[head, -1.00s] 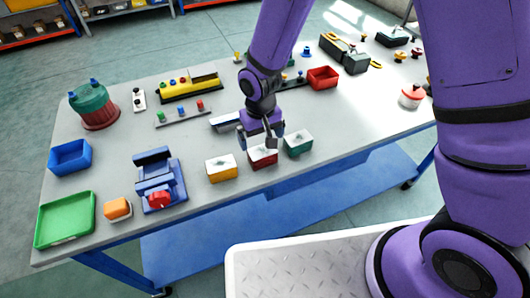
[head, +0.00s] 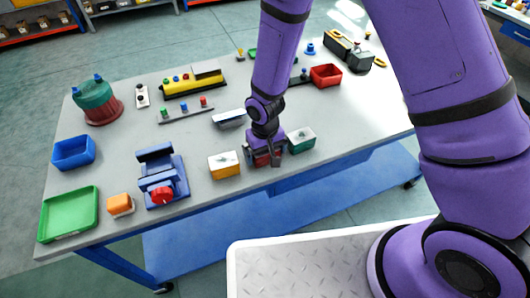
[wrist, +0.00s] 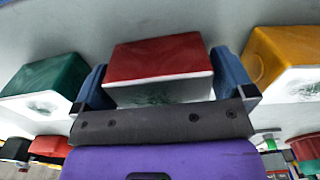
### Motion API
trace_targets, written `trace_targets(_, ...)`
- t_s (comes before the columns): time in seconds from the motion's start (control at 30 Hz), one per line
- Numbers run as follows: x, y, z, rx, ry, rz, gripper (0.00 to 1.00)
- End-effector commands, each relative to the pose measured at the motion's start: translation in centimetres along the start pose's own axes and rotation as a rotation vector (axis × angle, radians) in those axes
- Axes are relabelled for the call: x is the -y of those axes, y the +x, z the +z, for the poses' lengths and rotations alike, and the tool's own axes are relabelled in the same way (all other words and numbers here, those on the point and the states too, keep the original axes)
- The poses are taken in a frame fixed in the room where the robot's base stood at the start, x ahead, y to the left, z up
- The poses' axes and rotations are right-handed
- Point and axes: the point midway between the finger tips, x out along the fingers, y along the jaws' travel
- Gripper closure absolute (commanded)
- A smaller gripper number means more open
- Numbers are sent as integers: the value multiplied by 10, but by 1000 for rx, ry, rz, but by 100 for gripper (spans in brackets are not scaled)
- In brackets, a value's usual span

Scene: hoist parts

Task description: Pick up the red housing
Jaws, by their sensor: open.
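The red housing (wrist: 158,58) is a red box with a pale face, between a yellow and a green housing on the table. In the head view the red housing (head: 263,160) is mostly hidden behind my gripper (head: 265,158). In the wrist view my gripper (wrist: 166,92) is open, with one blue finger on each side of the red housing. Small gaps seem to show between fingers and housing; I cannot tell whether either touches. The yellow housing (head: 224,165) stands to the left and the green housing (head: 301,140) close to the right.
A blue vise (head: 160,178) with a red knob, an orange block (head: 120,204) and a green tray (head: 67,213) lie to the left. A grey metal-topped block (head: 229,119) sits behind. A red bin (head: 326,75) is farther back. The table's front edge is close.

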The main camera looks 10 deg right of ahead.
Motion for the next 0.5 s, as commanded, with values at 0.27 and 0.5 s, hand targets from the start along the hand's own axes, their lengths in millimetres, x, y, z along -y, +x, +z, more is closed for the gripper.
trace_targets(0.27,0,0,0,0,0,0,48)
trace_targets(0.5,0,-1,0,0,0,0,49)
